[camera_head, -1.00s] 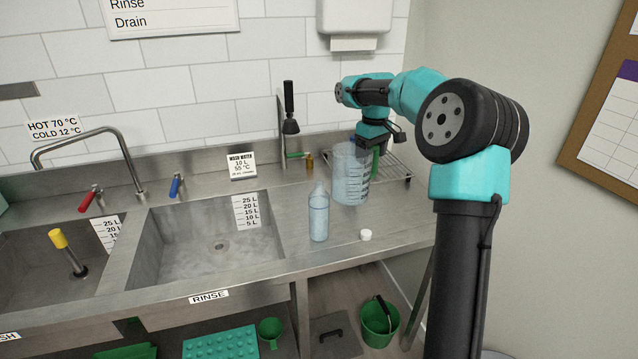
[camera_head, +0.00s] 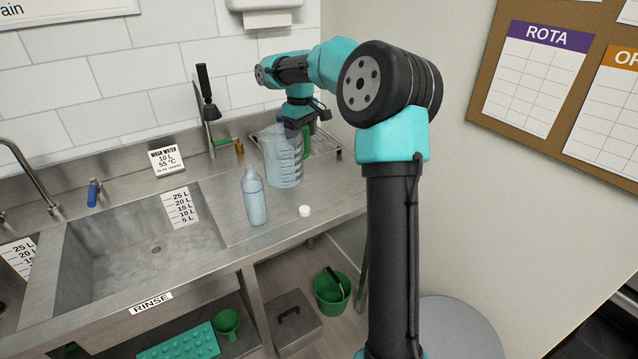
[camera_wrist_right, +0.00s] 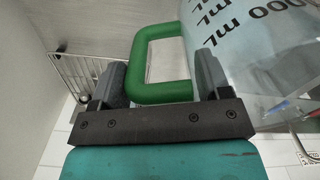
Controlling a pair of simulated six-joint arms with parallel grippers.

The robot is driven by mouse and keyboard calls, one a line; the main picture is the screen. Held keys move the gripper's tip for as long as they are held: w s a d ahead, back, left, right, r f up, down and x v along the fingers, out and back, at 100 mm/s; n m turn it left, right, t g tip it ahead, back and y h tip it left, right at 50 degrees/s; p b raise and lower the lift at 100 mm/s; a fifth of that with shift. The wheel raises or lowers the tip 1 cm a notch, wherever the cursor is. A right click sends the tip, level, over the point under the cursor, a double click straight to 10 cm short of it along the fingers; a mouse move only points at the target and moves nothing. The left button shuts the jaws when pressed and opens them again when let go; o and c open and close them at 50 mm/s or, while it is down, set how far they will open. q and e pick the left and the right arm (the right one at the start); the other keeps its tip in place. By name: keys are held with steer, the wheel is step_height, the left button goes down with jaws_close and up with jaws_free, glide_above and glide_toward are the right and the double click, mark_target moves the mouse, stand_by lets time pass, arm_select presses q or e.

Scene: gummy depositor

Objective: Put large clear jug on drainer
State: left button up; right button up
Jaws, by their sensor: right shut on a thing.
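The large clear jug (camera_head: 283,165) has dark volume marks and a green handle (camera_head: 308,139). It is upright at the front left of the drainer (camera_head: 328,147), a wire rack at the counter's right end. I cannot tell if its base touches the counter. My right gripper (camera_head: 300,127) is above and behind the jug. In the right wrist view, my right gripper (camera_wrist_right: 158,85) has its fingers on both sides of the green handle (camera_wrist_right: 160,93), shut on it. The jug's wall (camera_wrist_right: 260,60) is to the right. My left gripper is not in view.
A clear bottle (camera_head: 254,198) stands in front of the jug, with a white cap (camera_head: 304,211) to its right. A small brass-coloured item (camera_head: 239,148) and a black-handled tool (camera_head: 206,95) are behind. The rinse sink (camera_head: 140,245) is to the left. The visible rack looks empty.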

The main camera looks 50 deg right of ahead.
steer(key=s+d+f+m, duration=0.2)
steer(key=s+f+m, duration=0.2)
steer(key=s, duration=0.4)
steer(key=s+d+f+m, duration=0.3)
steer(key=s+f+m, duration=0.1)
steer(key=s, duration=0.4)
steer(key=shift+d+f+m, duration=0.2)
steer(key=shift+f+m, duration=0.1)
steer(key=shift+f, duration=0.2)
steer(key=shift+d, duration=0.1)
steer(key=w+d, duration=0.3)
steer(key=d, duration=0.3)
steer(key=w+d+f, duration=0.1)
steer(key=w+d, duration=0.3)
steer(key=d, duration=0.3)
steer(key=shift+w+d+f, duration=0.15)
steer(key=shift+w+f, duration=0.05)
steer(key=shift+w, duration=0.05)
